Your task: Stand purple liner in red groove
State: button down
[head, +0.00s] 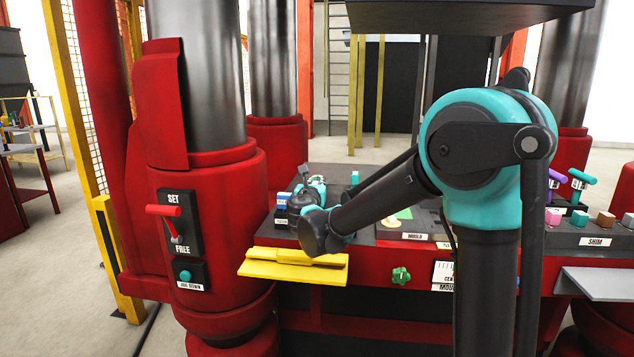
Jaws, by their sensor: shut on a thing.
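My arm reaches left over the press table (330,172), and my gripper (298,200) is at the table's left end, small and partly hidden by my own wrist. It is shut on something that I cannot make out. A purple piece (557,178) shows at the far right, beside a teal-topped piece (582,177); I cannot tell whether it is the purple liner. No red groove can be made out. My arm covers much of the table's middle.
Blue and white blocks (282,199) sit close to my gripper. A yellow ledge (290,268) juts from the table's front left. A thick red column (215,220) with a SET/FREE lever stands at left. Several coloured cubes (553,217) sit by the SHIM label at right.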

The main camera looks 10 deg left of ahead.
jog(key=shift+f, duration=0.1)
dwell(0.3)
jog(key=c, duration=1.3)
grip_release()
jog(key=s, duration=1.1)
jog(key=shift+s+a, duration=0.2)
jog(key=shift+s, duration=0.15)
jog(key=shift+s+r, duration=0.2)
jog(key=shift+r, duration=3.3)
